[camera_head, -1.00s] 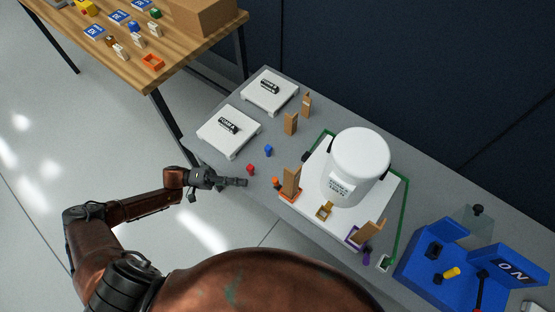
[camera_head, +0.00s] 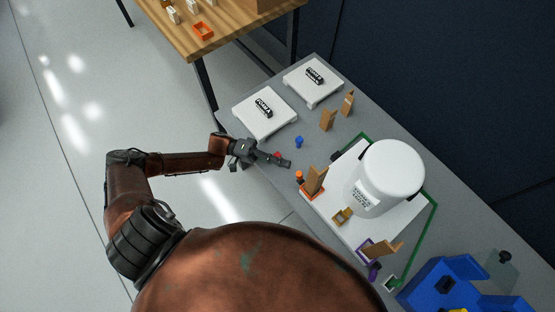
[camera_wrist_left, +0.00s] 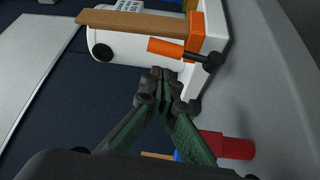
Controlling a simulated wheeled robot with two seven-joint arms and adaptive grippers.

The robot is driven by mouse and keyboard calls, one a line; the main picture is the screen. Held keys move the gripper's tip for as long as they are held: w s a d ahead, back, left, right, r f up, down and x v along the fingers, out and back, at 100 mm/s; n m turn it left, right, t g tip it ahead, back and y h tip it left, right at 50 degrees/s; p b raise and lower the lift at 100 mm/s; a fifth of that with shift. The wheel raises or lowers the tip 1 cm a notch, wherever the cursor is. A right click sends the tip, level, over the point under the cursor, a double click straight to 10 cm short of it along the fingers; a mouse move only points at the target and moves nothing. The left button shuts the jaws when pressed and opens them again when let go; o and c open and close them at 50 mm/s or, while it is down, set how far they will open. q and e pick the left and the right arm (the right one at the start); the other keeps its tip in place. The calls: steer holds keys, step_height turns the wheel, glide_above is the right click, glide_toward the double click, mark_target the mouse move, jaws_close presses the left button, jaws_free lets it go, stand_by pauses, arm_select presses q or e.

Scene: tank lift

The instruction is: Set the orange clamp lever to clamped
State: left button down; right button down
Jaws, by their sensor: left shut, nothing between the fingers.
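The orange clamp (camera_head: 311,193) sits at the near left edge of the white plate under the tank, with a wooden bar (camera_head: 316,178) rising from it. In the left wrist view, its orange lever handle (camera_wrist_left: 168,47) lies level beside the wooden bar (camera_wrist_left: 140,22), with a black pivot end (camera_wrist_left: 212,62). My left gripper (camera_head: 288,163) is shut and empty, just left of the clamp. In the left wrist view, its fingertips (camera_wrist_left: 165,76) are close to the handle, apparently without touching. My right gripper is not in view.
A white tank (camera_head: 392,175) stands on the plate. A red peg (camera_head: 277,155) is beside my left fingers, with a blue peg (camera_head: 299,141) behind. A purple clamp (camera_head: 377,254) is at the plate's near right. Two white stands (camera_head: 265,112) are at the far left.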

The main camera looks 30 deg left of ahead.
mark_target(300, 177)
arm_select(q)
steer(key=d, duration=0.3)
steer(key=w+d, duration=0.1)
steer(key=d, duration=0.1)
steer(key=shift+d+r, duration=0.1)
steer(key=shift+r, duration=0.1)
